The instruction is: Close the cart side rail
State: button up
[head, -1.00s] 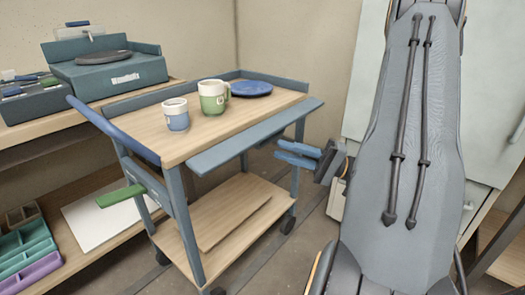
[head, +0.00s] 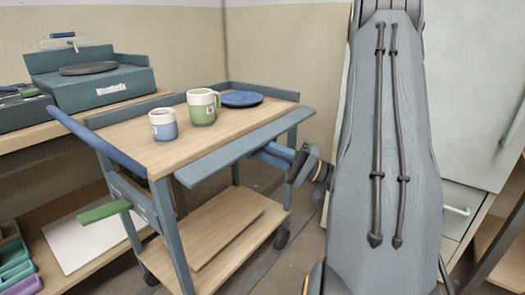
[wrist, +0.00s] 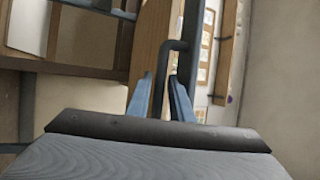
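The cart's side rail (head: 232,148) is a long blue-grey bar along the near right edge of the wooden cart top (head: 150,140). It sits out from the top, lying nearly flat rather than standing up like the far rails. My gripper (head: 270,152) is just under the rail's right part, its blue fingers partly hidden by the rail. In the wrist view, the two fingers (wrist: 160,90) are apart, with a dark bent bar (wrist: 174,45) between them. A blue-grey strip, seemingly the rail (wrist: 188,40), runs close beyond. I cannot tell whether a finger touches the bar.
A blue-white mug (head: 163,125), a green mug (head: 202,108) and a blue plate (head: 242,99) stand on the cart top. A workbench (head: 60,128) stands behind left.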

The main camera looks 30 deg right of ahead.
grip_shut()
